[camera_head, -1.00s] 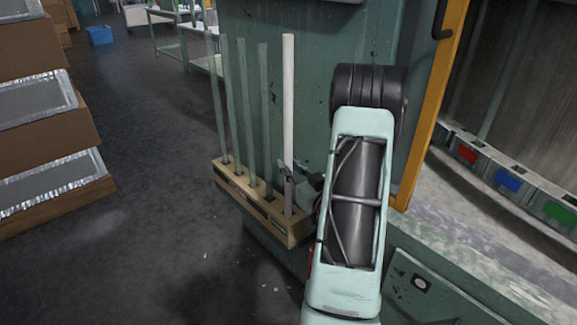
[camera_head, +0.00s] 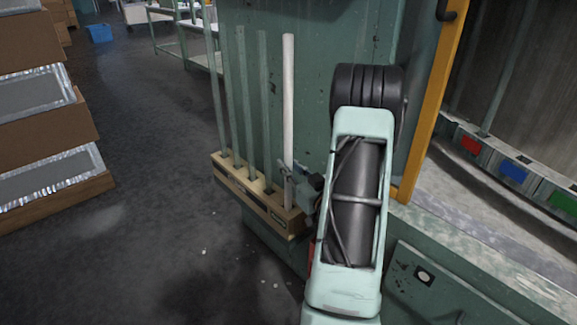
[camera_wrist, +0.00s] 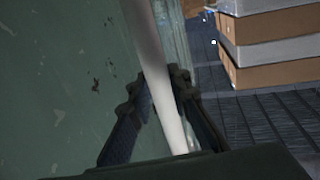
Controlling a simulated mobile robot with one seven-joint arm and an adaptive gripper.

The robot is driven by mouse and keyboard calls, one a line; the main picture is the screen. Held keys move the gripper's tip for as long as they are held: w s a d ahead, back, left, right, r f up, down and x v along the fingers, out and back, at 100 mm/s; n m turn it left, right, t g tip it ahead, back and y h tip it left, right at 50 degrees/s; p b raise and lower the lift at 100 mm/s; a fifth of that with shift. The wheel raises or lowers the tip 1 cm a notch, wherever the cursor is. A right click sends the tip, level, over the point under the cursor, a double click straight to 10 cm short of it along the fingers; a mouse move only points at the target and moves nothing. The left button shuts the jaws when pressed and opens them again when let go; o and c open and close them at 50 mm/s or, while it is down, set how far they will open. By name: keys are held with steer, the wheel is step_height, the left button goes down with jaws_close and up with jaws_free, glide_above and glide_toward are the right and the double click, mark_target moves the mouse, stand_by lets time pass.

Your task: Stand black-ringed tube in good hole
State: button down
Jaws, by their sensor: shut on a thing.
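A long pale white tube (camera_head: 288,95) stands nearly upright at the near right end of the wooden rack (camera_head: 235,183). My gripper (camera_head: 287,175) is shut around its lower part, just above the rack. In the wrist view the tube (camera_wrist: 158,75) runs between my two dark fingers (camera_wrist: 163,100). No black ring shows on it. Its lower end is over or in the rack's end hole; I cannot tell which. Several greenish glass tubes (camera_head: 264,110) stand in the other holes to the left.
The rack is beside a green machine panel (camera_head: 300,20). A yellow post (camera_head: 432,105) and a ledge with coloured blocks (camera_head: 512,170) are at right. Stacked cartons (camera_head: 45,130) stand at left. Open floor (camera_head: 150,230) lies between cartons and rack.

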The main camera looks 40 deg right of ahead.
steer(key=c, duration=1.7)
jaws_free()
steer(key=shift+c, duration=0.2)
steer(key=s+a, duration=0.1)
steer(key=s, duration=1.1)
steer(key=shift+a, duration=0.25)
steer(key=shift+w, duration=0.1)
